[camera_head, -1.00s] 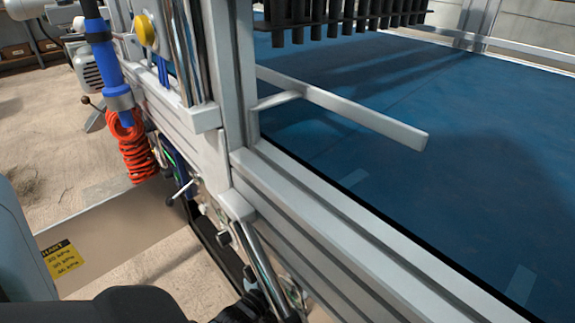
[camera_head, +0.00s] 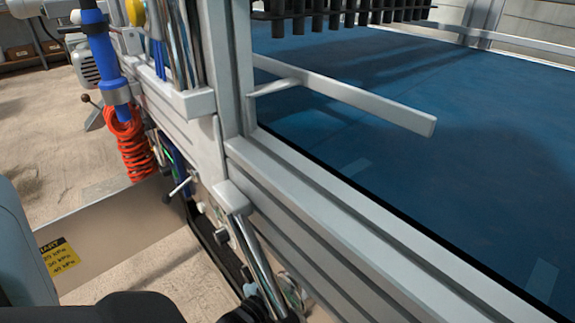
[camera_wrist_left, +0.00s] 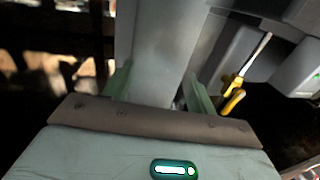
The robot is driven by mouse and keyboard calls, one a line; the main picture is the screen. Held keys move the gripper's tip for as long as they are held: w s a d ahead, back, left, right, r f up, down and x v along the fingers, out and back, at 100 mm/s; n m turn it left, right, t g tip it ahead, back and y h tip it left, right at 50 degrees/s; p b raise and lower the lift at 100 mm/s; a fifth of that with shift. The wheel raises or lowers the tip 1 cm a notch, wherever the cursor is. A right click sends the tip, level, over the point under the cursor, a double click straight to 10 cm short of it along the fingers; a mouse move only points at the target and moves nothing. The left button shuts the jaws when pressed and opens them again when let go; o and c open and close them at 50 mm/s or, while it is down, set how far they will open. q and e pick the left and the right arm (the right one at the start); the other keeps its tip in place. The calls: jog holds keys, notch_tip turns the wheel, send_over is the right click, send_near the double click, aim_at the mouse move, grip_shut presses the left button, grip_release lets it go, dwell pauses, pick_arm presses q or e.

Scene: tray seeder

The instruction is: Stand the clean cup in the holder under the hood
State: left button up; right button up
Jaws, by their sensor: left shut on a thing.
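In the left wrist view my left gripper (camera_wrist_left: 157,92) shows its two pale green fingers on either side of a smooth pale grey thing (camera_wrist_left: 160,45). It is shut on this thing, which runs up to the top edge of the picture. Only one face of it shows, so I cannot tell for sure whether it is the clean cup. No cup, holder or hood can be clearly made out in the head view. My right gripper is in neither view.
In the head view the seeder's metal rail (camera_head: 330,225) borders a blue bed (camera_head: 450,180). A pale bar (camera_head: 350,95) juts over the bed below a row of black tubes (camera_head: 340,14). A red coiled hose (camera_head: 134,150) hangs at left. A yellow-handled tool (camera_wrist_left: 232,95) shows in the wrist view.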

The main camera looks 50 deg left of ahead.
pick_arm(q)
jog(key=shift+f, duration=0.15)
dwell(0.8)
jog(key=shift+s+f+b, duration=0.1)
jog(key=shift+f+b, duration=0.1)
jog(key=shift+b, duration=0.1)
dwell(0.3)
